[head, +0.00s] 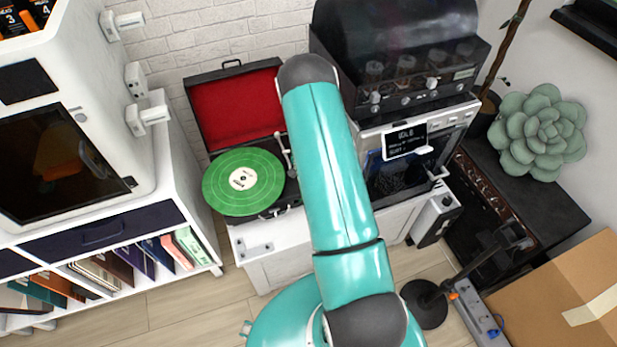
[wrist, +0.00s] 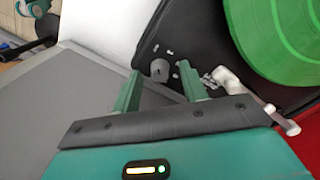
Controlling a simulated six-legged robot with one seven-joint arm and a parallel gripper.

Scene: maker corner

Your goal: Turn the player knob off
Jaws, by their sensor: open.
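The record player stands open on a white cabinet in the head view, with a red-lined lid (head: 235,108) and a green record (head: 243,181). Its tonearm (head: 286,152) lies right of the record. In the wrist view the black deck (wrist: 206,40) bears a round grey knob-like part (wrist: 159,70), with small light pieces around it. My gripper (wrist: 160,68) is open, its two green fingers on either side of that part in the picture. I cannot tell whether they touch it. In the head view my arm hides the gripper and the deck's right end.
The white tonearm (wrist: 237,86) is close to the right finger in the wrist view, with the record (wrist: 285,35) beyond it. A dark-fronted machine (head: 405,168) stands right of the player in the head view. A white shelf unit (head: 180,190) stands to the left.

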